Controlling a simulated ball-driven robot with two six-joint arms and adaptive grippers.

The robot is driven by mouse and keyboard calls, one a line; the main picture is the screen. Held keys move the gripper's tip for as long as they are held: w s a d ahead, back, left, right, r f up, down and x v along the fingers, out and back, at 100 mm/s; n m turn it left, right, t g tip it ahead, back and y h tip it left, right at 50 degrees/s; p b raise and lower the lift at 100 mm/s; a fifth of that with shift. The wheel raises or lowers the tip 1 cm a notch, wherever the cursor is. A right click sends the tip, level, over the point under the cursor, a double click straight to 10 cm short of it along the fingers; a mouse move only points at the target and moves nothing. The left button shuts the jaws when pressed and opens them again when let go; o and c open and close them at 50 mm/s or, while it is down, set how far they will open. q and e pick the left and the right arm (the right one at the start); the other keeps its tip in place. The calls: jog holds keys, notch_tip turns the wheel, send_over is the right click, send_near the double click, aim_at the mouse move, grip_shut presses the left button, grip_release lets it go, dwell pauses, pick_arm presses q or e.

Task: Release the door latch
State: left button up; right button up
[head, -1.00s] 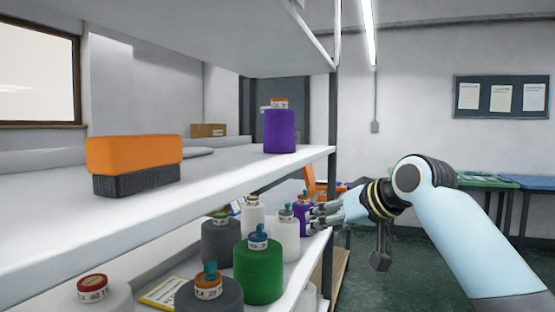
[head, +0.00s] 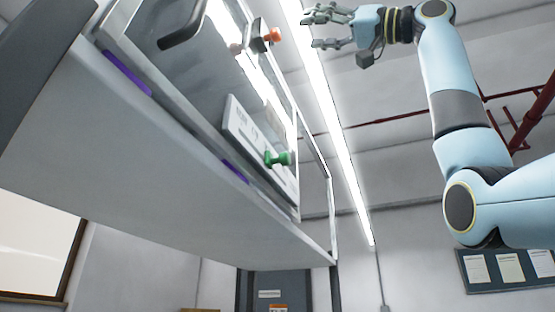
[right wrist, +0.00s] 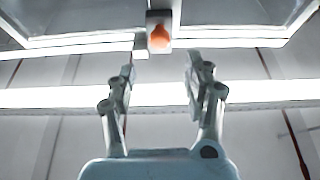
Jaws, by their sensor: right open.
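The door latch shows as a small dark block with an orange knob (head: 272,35) at the edge of a cabinet's glazed front, high in the head view. In the right wrist view the orange knob (right wrist: 159,38) hangs on a grey mount, ahead of and roughly between the fingertips. My right gripper (head: 309,30) is open and empty, just right of the knob in the head view, with a gap between them. Its two fingers also show in the right wrist view (right wrist: 160,75), spread apart and not touching the knob. My left gripper is out of view.
The cabinet front also carries a dark bar handle (head: 182,28) and a pale panel (head: 250,140) with a green knob (head: 278,159). A shelf underside (head: 150,175) fills the left. A bright ceiling lamp (head: 340,150) runs behind. The space right of the cabinet is open.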

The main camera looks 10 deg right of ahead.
aim_at(279, 33)
jog(key=p+x, duration=0.3)
jog(key=x, duration=0.6)
jog(key=shift+w+a+p, duration=0.1)
jog(key=shift+a+p, duration=0.05)
jog(key=shift+p, duration=0.15)
jog(key=shift+w+a+r, duration=0.1)
jog(key=shift+w+a, duration=0.15)
jog(key=shift+c, duration=0.2)
grip_shut()
